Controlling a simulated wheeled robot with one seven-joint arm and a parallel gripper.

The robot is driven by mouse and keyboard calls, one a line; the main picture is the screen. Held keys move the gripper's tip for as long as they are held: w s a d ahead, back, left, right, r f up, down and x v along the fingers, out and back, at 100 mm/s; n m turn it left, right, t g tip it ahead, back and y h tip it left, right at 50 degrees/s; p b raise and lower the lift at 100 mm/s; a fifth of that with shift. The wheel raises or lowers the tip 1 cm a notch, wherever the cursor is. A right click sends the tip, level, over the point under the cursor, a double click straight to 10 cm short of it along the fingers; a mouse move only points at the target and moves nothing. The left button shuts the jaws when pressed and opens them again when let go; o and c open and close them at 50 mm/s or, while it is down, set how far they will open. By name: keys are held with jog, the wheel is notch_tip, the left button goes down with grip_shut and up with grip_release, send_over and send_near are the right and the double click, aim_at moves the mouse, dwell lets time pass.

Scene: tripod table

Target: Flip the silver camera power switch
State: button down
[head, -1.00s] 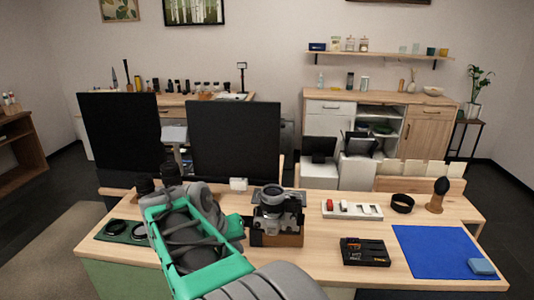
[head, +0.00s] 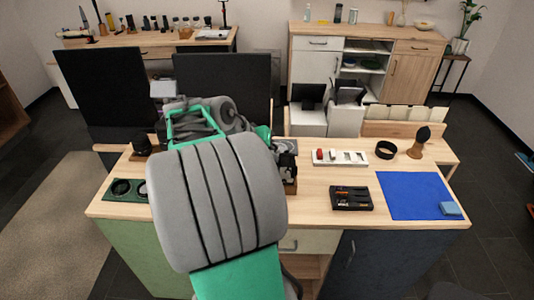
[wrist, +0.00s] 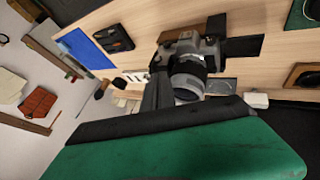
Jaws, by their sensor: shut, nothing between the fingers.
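The silver camera (wrist: 188,50) has a silver top, a dark body and a large lens (wrist: 188,82) in the wrist view. It sits by a wooden block with dark plates on the table (wrist: 265,65). The power switch is too small to make out.
A black tool tray (head: 351,198), a white tray (head: 340,158), a black ring (head: 386,150), a brush (head: 418,143) and a blue mat (head: 420,196) lie to the right. A green tray (head: 125,190) is left. Two dark monitors (head: 105,90) stand behind.

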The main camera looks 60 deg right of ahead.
aim_at(288, 168)
jog(key=x, duration=0.5)
jog(key=shift+s+d+f, duration=0.1)
jog(key=shift+d+f, duration=0.05)
jog(key=shift+f, duration=0.1)
